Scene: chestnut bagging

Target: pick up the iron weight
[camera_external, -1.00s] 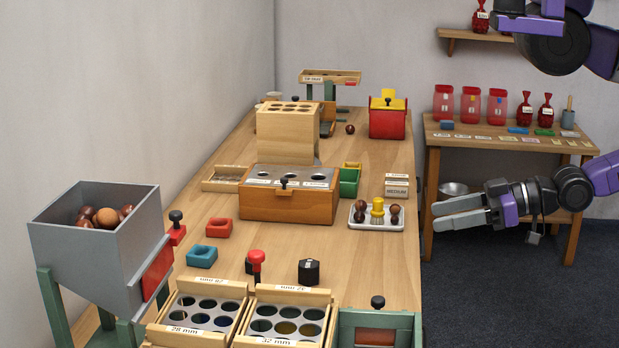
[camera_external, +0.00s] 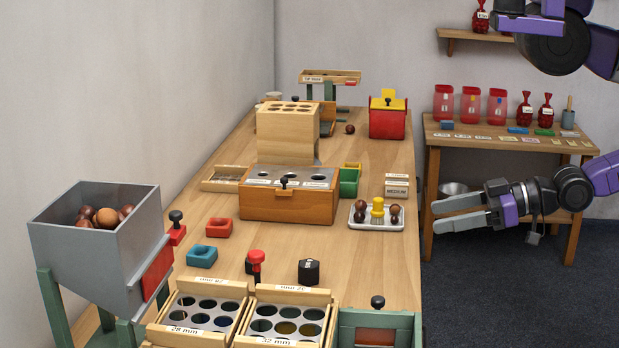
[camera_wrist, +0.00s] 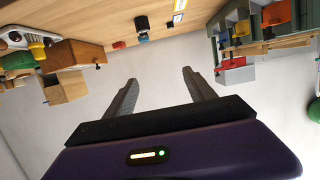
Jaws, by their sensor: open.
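A small black faceted block with a light mark on top, which looks like the iron weight (camera_external: 309,272), stands on the long wooden table, behind the sizing trays. A dark block at the top of the wrist view may be the same weight, but it is too small to be sure. My gripper (camera_external: 437,214) is in the air off the table's right edge, well apart from the weight. Its fingers point left. In the wrist view my gripper (camera_wrist: 160,77) has its two fingers spread, with nothing between them.
A red-handled tool (camera_external: 256,264) stands left of the weight. The sizing trays (camera_external: 287,293) and a green-framed box (camera_external: 345,326) are in front of it. A white tray with chestnuts (camera_external: 377,226) and a wooden drawer box (camera_external: 288,207) are behind. The table right of the weight is clear.

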